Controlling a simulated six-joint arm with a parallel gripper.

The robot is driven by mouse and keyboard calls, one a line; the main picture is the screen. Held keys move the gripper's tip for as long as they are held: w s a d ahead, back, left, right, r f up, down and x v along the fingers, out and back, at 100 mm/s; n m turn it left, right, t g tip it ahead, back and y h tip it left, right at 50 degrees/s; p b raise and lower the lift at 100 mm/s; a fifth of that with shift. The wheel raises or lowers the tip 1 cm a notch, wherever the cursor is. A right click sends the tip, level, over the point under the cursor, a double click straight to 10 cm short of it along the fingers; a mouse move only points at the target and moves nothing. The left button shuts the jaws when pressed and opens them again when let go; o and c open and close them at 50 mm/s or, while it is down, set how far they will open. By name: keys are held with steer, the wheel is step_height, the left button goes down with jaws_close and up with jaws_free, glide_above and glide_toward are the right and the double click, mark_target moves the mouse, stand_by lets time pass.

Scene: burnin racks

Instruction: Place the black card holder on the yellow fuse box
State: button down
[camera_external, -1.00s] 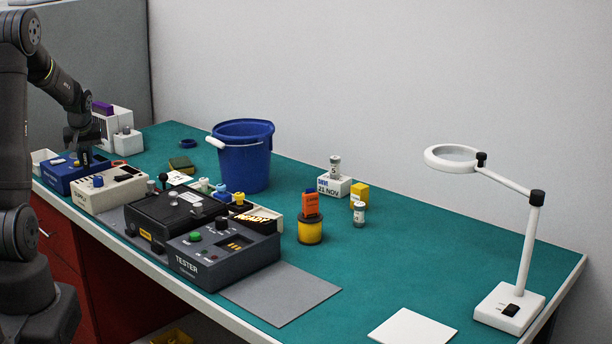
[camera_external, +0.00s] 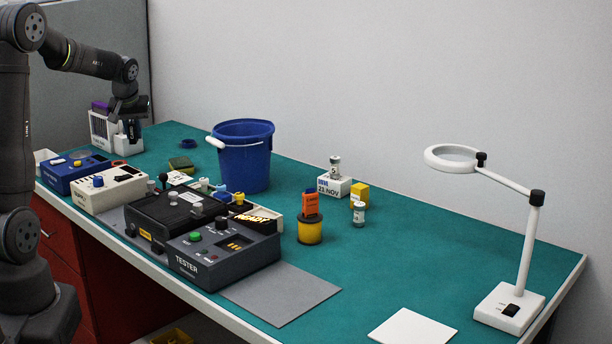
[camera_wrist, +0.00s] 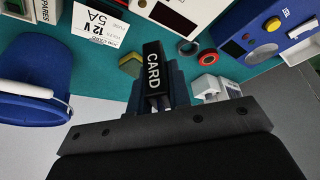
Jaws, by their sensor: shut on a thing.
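My gripper (camera_external: 131,126) is at the back left of the bench, raised near the white holders. In the wrist view my gripper (camera_wrist: 160,100) is shut on the black card holder (camera_wrist: 153,68), a narrow black block with CARD in white letters. In the external view the card holder is too small and dark to tell from the fingers. A small yellow box (camera_external: 360,193) stands right of the bench's middle, far from my gripper, partly behind a small white-capped vial. It looks like the yellow fuse box, but its lettering is too small to read.
A blue bucket (camera_external: 243,158) stands between my gripper and the yellow box. A yellow tub with an orange item (camera_external: 310,218) and a dated white block (camera_external: 334,188) stand near the box. Testers (camera_external: 223,254) line the front edge. A magnifier lamp (camera_external: 510,305) stands right.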

steer(key=s+d+m+h, duration=0.1)
steer(key=s+d+m, duration=0.3)
steer(key=s+d, duration=0.95)
steer(key=s+d+m+h, duration=0.2)
steer(key=s+d+m, duration=0.1)
steer(key=s+d, duration=1.05)
steer(key=s+d+m+g+h, duration=0.1)
steer(key=s+d+m, duration=0.3)
steer(key=s, duration=1.3)
steer(key=s+d+m+g, duration=0.25)
steer(key=s+d, duration=0.25)
steer(key=s, duration=1.2)
glide_above(289, 296)
steer(key=s+a, duration=0.1)
steer(key=a, duration=0.1)
steer(key=shift+t, duration=0.45)
step_height(289, 296, down, 12)
steer(key=shift+d+r, duration=0.15)
steer(key=shift+w+d+f+m, duration=0.15)
steer(key=shift+f+m, duration=0.1)
steer(key=shift+f, duration=1.9)
steer(key=shift+f, duration=0.1)
